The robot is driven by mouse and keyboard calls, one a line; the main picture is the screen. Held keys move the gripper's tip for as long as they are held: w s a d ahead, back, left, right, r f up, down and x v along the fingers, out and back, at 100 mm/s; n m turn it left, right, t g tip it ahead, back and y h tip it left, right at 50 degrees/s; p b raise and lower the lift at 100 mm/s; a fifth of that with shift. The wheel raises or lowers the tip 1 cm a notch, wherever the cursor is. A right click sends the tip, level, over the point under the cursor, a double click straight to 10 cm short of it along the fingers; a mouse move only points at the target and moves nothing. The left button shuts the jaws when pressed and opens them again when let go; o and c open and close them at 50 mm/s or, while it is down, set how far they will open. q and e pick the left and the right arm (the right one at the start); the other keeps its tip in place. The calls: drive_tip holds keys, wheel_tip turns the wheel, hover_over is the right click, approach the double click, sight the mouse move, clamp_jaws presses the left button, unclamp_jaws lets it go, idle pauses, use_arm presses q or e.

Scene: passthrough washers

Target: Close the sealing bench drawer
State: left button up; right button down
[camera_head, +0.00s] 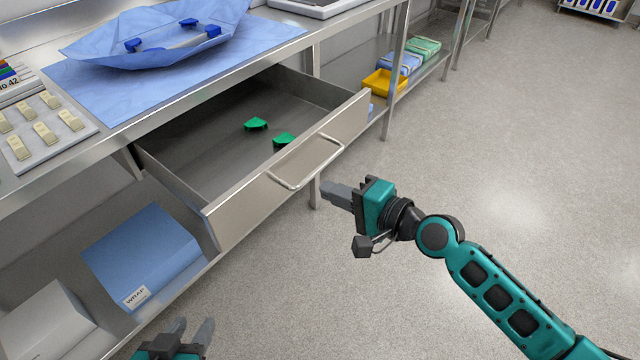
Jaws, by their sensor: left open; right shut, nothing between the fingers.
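The sealing bench drawer (236,202) is pulled out from under the steel bench top. Its front faces the lower right and carries a bar handle (306,163). Two green corner-shaped pieces (256,124) lie inside it. My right gripper (324,194) is shut and empty, just to the right of the drawer front and slightly below the handle, apart from it in the picture. My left gripper (190,330) is open at the bottom edge, below the drawer and in front of the lower shelf; only its fingers and part of its body show.
On the bench top lie a blue wrap (160,36) with blue clips and a tray of beige pieces (42,128). The lower shelf holds a blue WRAP box (144,254), a white box (48,322) and a yellow bin (384,83). The floor (510,150) to the right is clear.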

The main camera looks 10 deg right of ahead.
use_arm(q)
drive_tip(key=shift+a+f, duration=0.1)
drive_tip(key=shift+f, duration=0.05)
use_arm(e)
drive_tip(key=x, duration=0.3)
drive_tip(key=shift+w+a+f, duration=0.1)
drive_tip(key=shift+w+a, duration=0.05)
drive_tip(key=shift+w, duration=0.1)
use_arm(q)
drive_tip(key=shift+w, duration=0.15)
